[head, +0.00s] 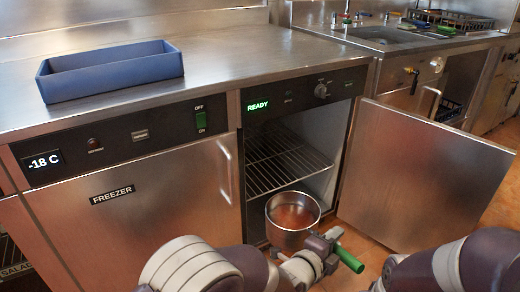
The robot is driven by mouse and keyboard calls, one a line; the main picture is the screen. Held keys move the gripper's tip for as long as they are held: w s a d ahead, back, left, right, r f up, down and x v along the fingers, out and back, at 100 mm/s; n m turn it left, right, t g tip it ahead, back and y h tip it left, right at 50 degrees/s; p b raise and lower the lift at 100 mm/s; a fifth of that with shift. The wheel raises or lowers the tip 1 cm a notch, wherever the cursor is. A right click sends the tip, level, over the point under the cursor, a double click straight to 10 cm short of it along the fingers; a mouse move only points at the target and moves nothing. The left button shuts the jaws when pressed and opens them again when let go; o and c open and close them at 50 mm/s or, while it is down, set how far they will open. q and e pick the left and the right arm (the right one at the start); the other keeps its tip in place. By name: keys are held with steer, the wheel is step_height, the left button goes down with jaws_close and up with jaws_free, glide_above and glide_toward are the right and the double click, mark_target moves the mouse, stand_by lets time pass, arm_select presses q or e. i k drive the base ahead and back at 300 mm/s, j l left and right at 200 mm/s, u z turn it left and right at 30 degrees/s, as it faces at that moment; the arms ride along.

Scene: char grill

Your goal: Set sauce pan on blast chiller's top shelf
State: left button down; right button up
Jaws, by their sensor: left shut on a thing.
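The sauce pan (292,234) is a round steel pan with reddish-brown content and a green handle. It is upright, in front of the blast chiller's open compartment. My left gripper (326,247) is shut on the pan near its handle, and the green handle end sticks out to the right. The blast chiller (345,85) has a green READY display and its door open to the right. Its wire top shelf (275,165) is bare and lies behind and above the pan. The lower inside is partly hidden by the pan. My right arm enters at the lower right, its gripper out of view.
The open chiller door (420,178) stands to the right of the pan. The closed freezer (140,205) is on the left. A blue bin (110,74) sits on the counter (230,60). A sink (405,38) with a dish rack is at the back right.

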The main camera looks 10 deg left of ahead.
mark_target(294, 181)
steer(key=i+l, duration=0.1)
steer(key=i, duration=0.4)
steer(key=i+l, duration=0.15)
steer(key=i, duration=0.3)
steer(key=i+l, duration=0.1)
steer(key=i, duration=0.4)
